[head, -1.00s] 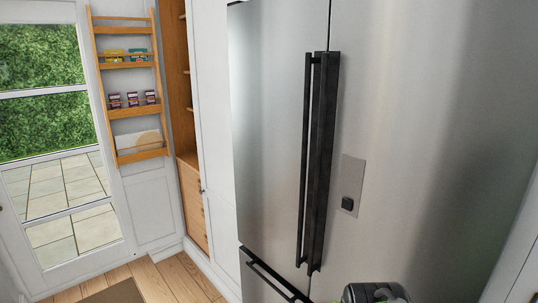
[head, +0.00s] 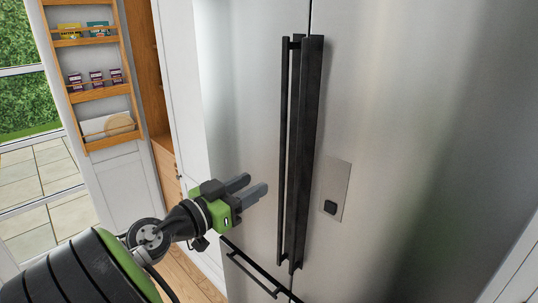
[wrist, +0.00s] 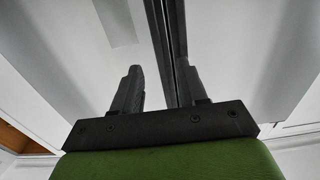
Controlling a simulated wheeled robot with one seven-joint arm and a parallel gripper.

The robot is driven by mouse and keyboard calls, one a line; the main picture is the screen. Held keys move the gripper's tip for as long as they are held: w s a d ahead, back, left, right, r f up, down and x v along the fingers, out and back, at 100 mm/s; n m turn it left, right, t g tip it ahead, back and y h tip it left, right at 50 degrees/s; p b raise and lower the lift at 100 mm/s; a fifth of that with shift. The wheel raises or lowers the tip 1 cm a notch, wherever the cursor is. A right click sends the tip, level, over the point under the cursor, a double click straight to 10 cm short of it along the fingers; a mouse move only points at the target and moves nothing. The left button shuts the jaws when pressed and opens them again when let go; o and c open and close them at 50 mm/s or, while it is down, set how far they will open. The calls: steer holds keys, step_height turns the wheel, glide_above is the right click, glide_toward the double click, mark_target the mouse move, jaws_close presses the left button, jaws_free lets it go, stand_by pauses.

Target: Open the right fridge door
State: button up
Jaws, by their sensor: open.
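The steel fridge has two upper doors meeting at a vertical seam. The right fridge door (head: 420,130) is shut and carries a long black vertical handle (head: 306,150). The left door (head: 245,110) is shut too, with its own black handle (head: 283,150) close beside the right one. My gripper (head: 256,188) is open and empty, in front of the left door, left of both handles and apart from them. In the wrist view the gripper (wrist: 158,90) points up at the fridge, with dark handle bars (wrist: 165,40) beyond the fingers, near the right finger.
A lower drawer handle (head: 250,275) runs below the doors. A wooden rack (head: 95,85) with small packets hangs at left by a glazed door. Wooden floor lies below.

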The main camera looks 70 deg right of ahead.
mark_target(298, 163)
steer(key=x, duration=0.5)
steer(key=p+x, duration=0.1)
steer(key=x, duration=0.4)
steer(key=p+x, duration=0.1)
steer(key=x, duration=0.5)
steer(key=shift+s+a, duration=0.2)
steer(key=shift+s, duration=0.2)
steer(key=shift+a, duration=0.1)
steer(key=shift+c, duration=0.3)
jaws_close()
